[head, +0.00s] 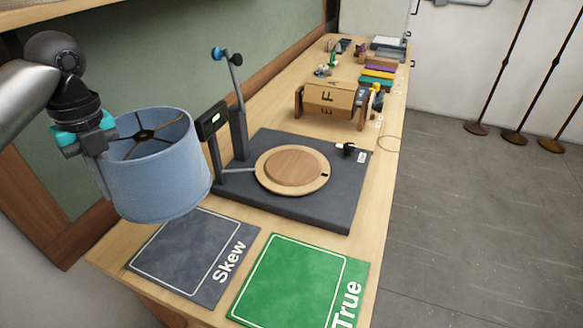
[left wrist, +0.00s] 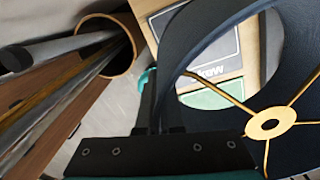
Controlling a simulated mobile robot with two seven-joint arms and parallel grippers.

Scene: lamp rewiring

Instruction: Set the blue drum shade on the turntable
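The blue drum shade (head: 158,178) hangs in the air at the left of the head view, above and behind the Skew mat. My left gripper (head: 97,140) is shut on its upper rim at the left side. In the left wrist view the shade (left wrist: 205,38) looks dark, with its brass spider ring (left wrist: 268,124) near the gripper (left wrist: 165,135). The turntable (head: 293,166) is a round wooden disc on a dark grey base, to the right of the shade and apart from it. Nothing rests on it. My right gripper is not in view.
A dark post (head: 238,120) and a small display (head: 211,121) stand at the base's left edge. The grey Skew mat (head: 190,255) and green True mat (head: 290,280) lie in front. A wooden box (head: 330,103) stands behind. A bin of rods (left wrist: 105,45) shows in the left wrist view.

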